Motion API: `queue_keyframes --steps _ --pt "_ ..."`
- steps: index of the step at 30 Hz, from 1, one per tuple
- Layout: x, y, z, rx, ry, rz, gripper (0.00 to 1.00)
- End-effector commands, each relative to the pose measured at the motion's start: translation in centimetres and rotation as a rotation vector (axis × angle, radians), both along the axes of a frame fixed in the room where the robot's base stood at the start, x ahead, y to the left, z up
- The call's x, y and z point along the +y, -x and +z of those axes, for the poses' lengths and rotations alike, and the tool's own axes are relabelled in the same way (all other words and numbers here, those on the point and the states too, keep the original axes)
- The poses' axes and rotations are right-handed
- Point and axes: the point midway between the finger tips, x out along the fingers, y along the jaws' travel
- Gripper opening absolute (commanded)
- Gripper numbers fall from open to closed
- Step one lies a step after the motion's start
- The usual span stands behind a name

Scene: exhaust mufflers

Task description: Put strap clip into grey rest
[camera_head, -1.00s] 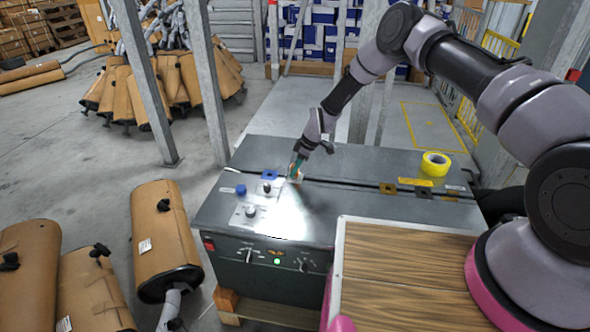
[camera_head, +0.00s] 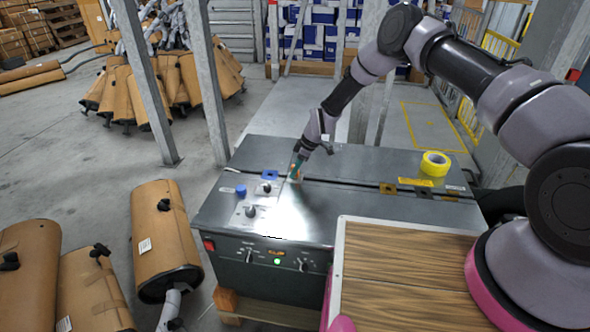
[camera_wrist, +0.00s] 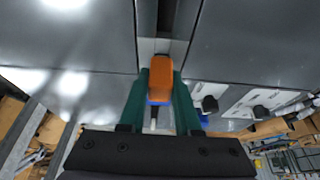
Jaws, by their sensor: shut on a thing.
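The strap clip (camera_wrist: 159,78) looks like a small orange block with a blue part at its near end. My gripper (camera_wrist: 160,95) has its two teal fingers closed on either side of it. In the head view my gripper (camera_head: 297,166) points down at the bench top, and the clip is a tiny orange spot between the fingertips. A light grey piece (camera_wrist: 147,48), which looks like the grey rest, lies just beyond and partly under the clip in the wrist view. I cannot tell whether the clip touches it.
The dark metal bench (camera_head: 350,213) has a slot along its top. A blue knob (camera_head: 241,190), a blue square piece (camera_head: 270,175) and black knobs are left of my gripper. A yellow tape roll (camera_head: 435,163) stands at the right. A wood-topped surface (camera_head: 400,275) is in front.

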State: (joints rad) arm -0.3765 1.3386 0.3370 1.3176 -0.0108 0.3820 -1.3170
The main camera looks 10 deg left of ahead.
Motion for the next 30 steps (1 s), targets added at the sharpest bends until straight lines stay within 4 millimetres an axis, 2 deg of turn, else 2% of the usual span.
queue_keyframes --steps 9,10,12,23,26,30 --pt "0.0 0.0 -0.7 0.0 0.0 0.0 0.0" --pt "0.0 0.0 -0.6 0.0 0.0 0.0 0.43" --pt "0.0 0.0 -0.6 0.0 0.0 0.0 0.67" --pt "-0.1 -0.1 -0.3 -0.001 0.0 0.0 0.67" --pt "-0.5 -0.2 0.8 -0.002 -0.001 0.0 0.67" --pt "-1.6 -0.2 3.3 -0.003 -0.001 -0.001 0.67"
